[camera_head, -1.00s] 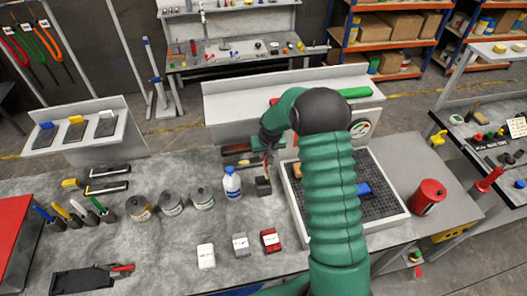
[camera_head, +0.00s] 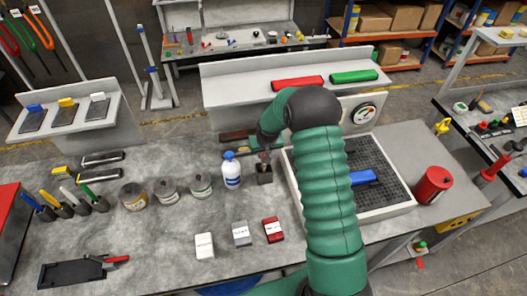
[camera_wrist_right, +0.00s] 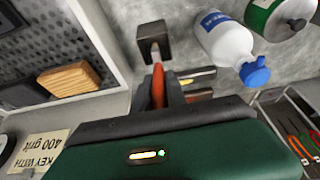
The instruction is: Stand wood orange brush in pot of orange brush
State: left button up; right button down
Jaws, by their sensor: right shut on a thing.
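My right gripper (camera_wrist_right: 159,92) is shut on the orange brush (camera_wrist_right: 158,78) in the right wrist view. The brush points at the dark square pot (camera_wrist_right: 143,33), and its pale end (camera_wrist_right: 155,52) overlaps the pot's mouth. How deep it sits inside I cannot tell. In the head view the pot (camera_head: 264,178) stands on the grey bench between the white bottle and the black grid tray. My right gripper (camera_head: 265,150) is just above it, partly hidden by my forearm. My left gripper is not in view.
The blue-capped bottle (camera_head: 231,172) stands close left of the pot. The grid tray (camera_head: 390,208) is close on its right, with a wood block (camera_wrist_right: 68,79) in it. Several tins and dark pots with coloured brushes stand farther left.

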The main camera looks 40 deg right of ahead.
jog(key=shift+w+d+f, duration=0.1)
jog(key=shift+d+f, duration=0.15)
jog(key=shift+f, duration=0.2)
jog(key=c, duration=1.3)
grip_release()
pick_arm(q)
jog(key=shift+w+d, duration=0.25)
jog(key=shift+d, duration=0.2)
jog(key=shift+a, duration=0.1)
pick_arm(e)
jog(key=shift+w+r, duration=0.1)
jog(key=shift+r, duration=0.25)
jog(key=v, duration=0.1)
jog(key=b+v, duration=0.1)
jog(key=v, duration=0.3)
jog(key=shift+w+d+r+b, duration=0.1)
jog(key=shift+d+r+b, duration=0.15)
jog(key=shift+b, duration=0.15)
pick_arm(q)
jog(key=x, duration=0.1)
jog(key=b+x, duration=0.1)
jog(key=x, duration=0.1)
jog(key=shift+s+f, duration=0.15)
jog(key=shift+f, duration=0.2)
pick_arm(e)
jog(key=v, duration=1.1)
jog(key=shift+a+f, duration=0.1)
jog(key=shift+a, duration=0.25)
